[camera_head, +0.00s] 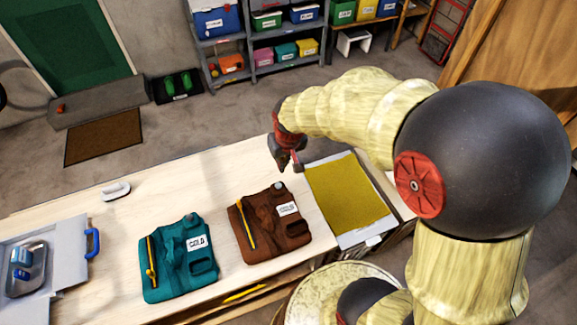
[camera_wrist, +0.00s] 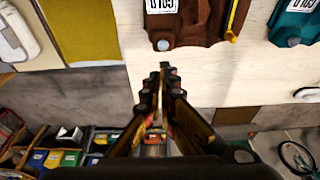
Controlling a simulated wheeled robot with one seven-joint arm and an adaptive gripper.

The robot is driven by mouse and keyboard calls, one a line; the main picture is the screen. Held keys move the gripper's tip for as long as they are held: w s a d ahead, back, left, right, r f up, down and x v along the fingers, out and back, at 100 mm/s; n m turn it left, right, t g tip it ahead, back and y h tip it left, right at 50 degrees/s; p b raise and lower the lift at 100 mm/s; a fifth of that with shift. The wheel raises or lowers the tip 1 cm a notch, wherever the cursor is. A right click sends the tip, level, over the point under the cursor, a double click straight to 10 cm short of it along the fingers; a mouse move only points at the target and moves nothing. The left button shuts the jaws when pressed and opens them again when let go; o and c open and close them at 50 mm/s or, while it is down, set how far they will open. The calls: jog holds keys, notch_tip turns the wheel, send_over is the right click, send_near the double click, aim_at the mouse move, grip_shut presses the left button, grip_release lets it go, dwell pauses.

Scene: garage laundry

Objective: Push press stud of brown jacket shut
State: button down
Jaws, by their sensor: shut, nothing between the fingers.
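The brown jacket (camera_head: 262,238) lies folded on the pale worktop, with a white label and a yellow strip on it. Its press stud (camera_head: 277,187) is a small grey disc at the edge nearest my gripper; the stud also shows in the wrist view (camera_wrist: 163,45). I cannot tell whether the stud is shut. My gripper (camera_head: 297,168) is shut and empty, just beyond that edge of the jacket. In the wrist view its fingertips (camera_wrist: 163,68) point toward the jacket and look apart from it.
A teal jacket (camera_head: 177,262) with a white label lies left of the brown one. A shallow grey tray with a yellow surface (camera_head: 347,192) is close on the right. A white handle-like item (camera_head: 116,191) and a grey case (camera_head: 70,275) are further left. Shelves with bins stand behind.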

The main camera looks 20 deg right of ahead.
jog(key=shift+w+a+r+t, duration=0.1)
jog(key=shift+w+r+t, duration=0.2)
jog(key=shift+w, duration=0.1)
jog(key=b, duration=0.2)
send_over(279, 183)
notch_tip(279, 183, down, 12)
jog(key=shift+f, duration=0.8)
